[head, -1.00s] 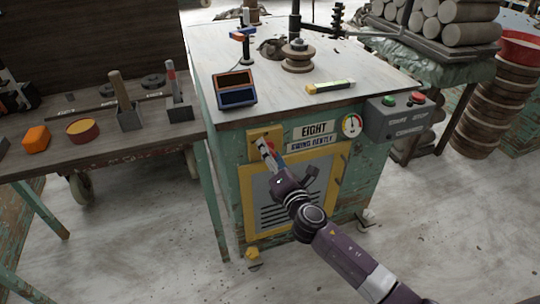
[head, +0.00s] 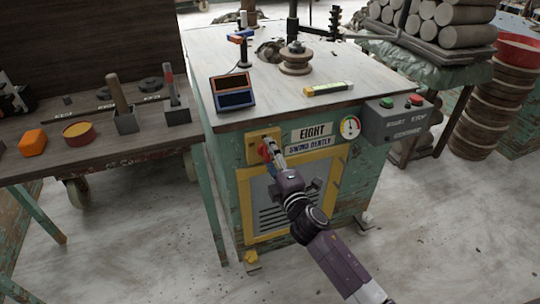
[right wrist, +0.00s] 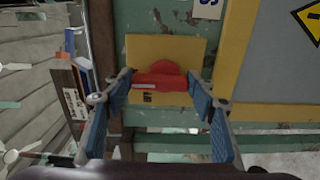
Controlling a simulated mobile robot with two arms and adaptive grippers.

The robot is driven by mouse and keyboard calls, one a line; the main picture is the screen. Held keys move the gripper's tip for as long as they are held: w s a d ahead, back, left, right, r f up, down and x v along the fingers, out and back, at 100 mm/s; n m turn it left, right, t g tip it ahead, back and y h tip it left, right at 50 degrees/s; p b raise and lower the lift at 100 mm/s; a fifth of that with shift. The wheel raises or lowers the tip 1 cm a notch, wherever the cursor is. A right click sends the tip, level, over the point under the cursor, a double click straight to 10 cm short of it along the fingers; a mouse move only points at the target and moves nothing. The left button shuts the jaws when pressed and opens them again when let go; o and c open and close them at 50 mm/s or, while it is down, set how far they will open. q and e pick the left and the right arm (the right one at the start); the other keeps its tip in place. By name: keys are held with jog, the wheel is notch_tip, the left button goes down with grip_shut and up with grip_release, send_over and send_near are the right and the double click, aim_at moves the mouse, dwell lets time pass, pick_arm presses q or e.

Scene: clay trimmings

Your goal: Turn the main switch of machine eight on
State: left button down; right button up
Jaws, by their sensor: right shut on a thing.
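Machine eight (head: 225,180) is a worn green cabinet with a plate reading EIGHT (head: 312,132). Its main switch is a red knob (head: 264,149) on a yellow plate (head: 253,150) at the front's upper left. In the right wrist view the red knob (right wrist: 160,80) sits between the blue finger pads, on the yellow plate (right wrist: 165,48). My right gripper (head: 270,152) is shut on the knob, its fingers at the knob's sides. Part of the knob is hidden in the head view. My left gripper is not in view.
A grey box (head: 397,120) with green and red buttons is at the cabinet's right corner, beside a round gauge (head: 350,127). A yellow-framed vent panel (head: 246,205) is below the switch. A wooden bench (head: 100,148) with tools stands to the left.

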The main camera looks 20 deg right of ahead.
dwell(0.4)
jog(key=o, duration=1.2)
jog(key=shift+c, duration=0.2)
jog(key=s, duration=1.2)
jog(key=shift+d, duration=0.25)
